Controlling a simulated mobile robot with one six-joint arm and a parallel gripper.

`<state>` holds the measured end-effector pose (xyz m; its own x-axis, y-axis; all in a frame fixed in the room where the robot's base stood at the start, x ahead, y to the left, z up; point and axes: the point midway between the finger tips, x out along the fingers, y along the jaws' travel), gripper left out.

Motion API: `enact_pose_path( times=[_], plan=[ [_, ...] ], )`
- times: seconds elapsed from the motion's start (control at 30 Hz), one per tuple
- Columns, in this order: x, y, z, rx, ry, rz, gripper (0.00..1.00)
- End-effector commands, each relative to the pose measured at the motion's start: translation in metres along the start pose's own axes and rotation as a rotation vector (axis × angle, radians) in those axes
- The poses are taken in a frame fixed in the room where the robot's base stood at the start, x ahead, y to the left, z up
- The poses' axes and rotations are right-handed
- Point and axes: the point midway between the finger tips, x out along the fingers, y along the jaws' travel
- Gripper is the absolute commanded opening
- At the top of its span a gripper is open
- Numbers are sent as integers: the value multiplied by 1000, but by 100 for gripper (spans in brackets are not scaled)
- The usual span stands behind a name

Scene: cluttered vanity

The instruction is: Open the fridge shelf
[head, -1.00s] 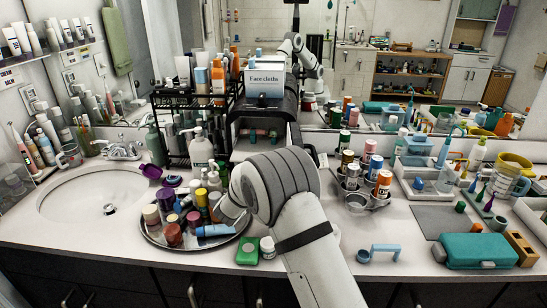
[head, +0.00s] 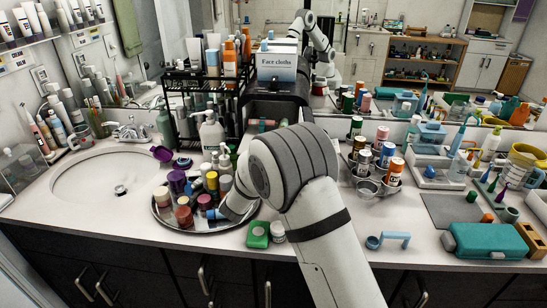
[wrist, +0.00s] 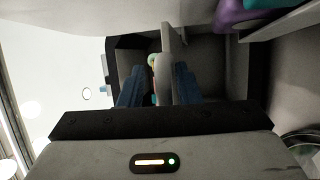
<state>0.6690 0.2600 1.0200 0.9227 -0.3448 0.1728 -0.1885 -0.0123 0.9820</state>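The small dark fridge (head: 306,100) stands at the back of the counter with its front open. A pale shelf edge (head: 272,110) shows inside, with a pinkish and green tube (head: 268,122) under it. My arm hides the lower part of the fridge. My gripper (wrist: 158,85) reaches into the dark cavity in the wrist view, its two blue-dark fingers apart. A pale grey panel, seemingly the shelf (wrist: 163,75), stands between the fingers, close to the right one. Small coloured items show beside it. I cannot tell whether the fingers touch the panel.
A "Face cloths" box (head: 277,66) sits on the fridge. A black rack (head: 177,120) and a white pump bottle (head: 212,137) stand left. A round tray (head: 165,222) of small bottles lies left of my arm. A metal holder (head: 368,187) stands right. The front counter is partly clear.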

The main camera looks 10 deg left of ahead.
Motion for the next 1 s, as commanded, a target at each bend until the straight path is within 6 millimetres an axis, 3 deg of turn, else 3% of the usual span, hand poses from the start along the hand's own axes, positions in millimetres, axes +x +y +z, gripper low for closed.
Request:
enact_pose_path(
  times=[0.33, 0.7, 1.0],
  plan=[
    [-4, -3, 0, -3, 2, -5, 34],
    [-62, -3, -1, -2, 4, -4, 34],
    [-79, -1, 0, -1, 1, -3, 34]
  ],
)
